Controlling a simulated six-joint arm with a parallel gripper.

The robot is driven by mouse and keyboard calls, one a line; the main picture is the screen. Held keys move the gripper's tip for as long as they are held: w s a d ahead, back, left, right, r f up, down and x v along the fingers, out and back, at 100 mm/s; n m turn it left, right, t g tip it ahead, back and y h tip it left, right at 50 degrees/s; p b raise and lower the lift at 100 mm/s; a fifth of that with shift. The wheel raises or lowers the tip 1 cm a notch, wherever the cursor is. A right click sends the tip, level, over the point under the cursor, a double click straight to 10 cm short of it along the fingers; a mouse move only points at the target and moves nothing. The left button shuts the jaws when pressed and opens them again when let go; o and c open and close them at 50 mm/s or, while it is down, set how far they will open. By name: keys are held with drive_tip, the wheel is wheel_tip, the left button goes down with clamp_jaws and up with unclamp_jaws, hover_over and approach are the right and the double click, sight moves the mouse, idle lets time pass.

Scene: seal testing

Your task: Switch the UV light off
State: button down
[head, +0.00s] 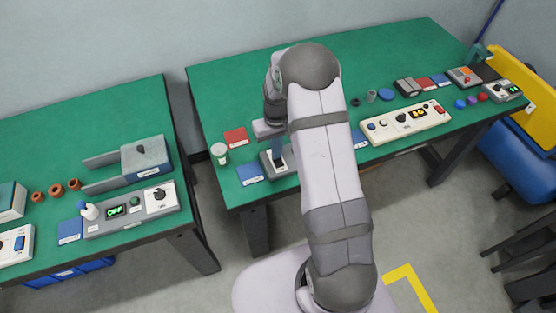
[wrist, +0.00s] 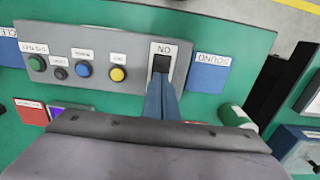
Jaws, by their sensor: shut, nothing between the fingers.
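A grey control panel (wrist: 105,75) lies under my gripper in the wrist view, with its labels upside down. At one end a white plate marked ON holds a dark switch (wrist: 161,63). I cannot read a UV label. My gripper (wrist: 162,90) is shut and empty, its blue fingers pointing at the switch; contact cannot be told. In the head view my gripper (head: 278,152) is over the white switch plate (head: 287,158); my arm hides most of the panel.
A blue card (wrist: 209,72) lies beside the switch, and a green-and-white cup (head: 219,153) stands close by. A long cream panel (head: 405,122) is to the right. The left table bears a panel with a green OFF display (head: 116,210).

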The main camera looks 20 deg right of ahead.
drive_tip(key=shift+f, duration=0.25)
wheel_tip(320, 180, up, 7)
drive_tip(key=p, duration=0.5)
idle(0.6)
idle(0.4)
